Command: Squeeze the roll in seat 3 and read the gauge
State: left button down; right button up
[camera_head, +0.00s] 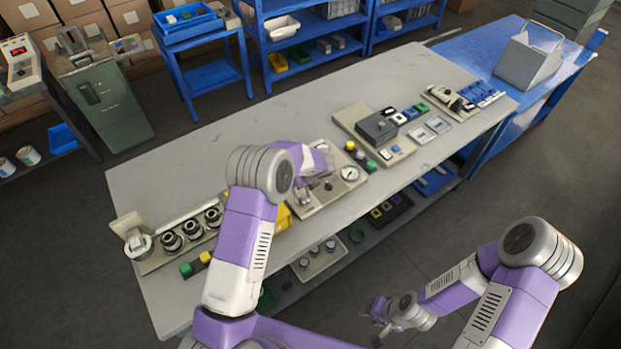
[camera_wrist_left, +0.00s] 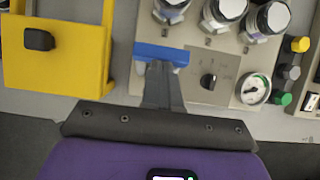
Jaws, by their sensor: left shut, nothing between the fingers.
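In the left wrist view, a beige panel (camera_wrist_left: 222,57) carries several upright rolls with pale round tops, partly cut off by the upper edge; one is the right-hand roll (camera_wrist_left: 272,18). Seat numbers are not legible. A round white gauge (camera_wrist_left: 256,89) and a black knob (camera_wrist_left: 208,81) are on its near side. The gauge also shows in the head view (camera_head: 350,173); its reading is too small to tell.
A yellow box (camera_wrist_left: 55,60) stands close left of the panel. Yellow and green buttons (camera_head: 371,166) are to its right. Several dark-ringed rolls (camera_head: 192,229) sit in a rack farther left. A grey box (camera_head: 377,128) stands farther right. The table's back left (camera_head: 200,165) is clear.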

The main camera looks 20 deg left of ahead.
pick_arm(q)
jog(key=shift+w+a, duration=0.2)
jog(key=shift+a, duration=0.1)
dwell(0.4)
jog(key=s+d+f+v, duration=0.1)
jog(key=v, duration=1.2)
jog(key=shift+d, duration=0.15)
jog(key=shift+f, duration=0.1)
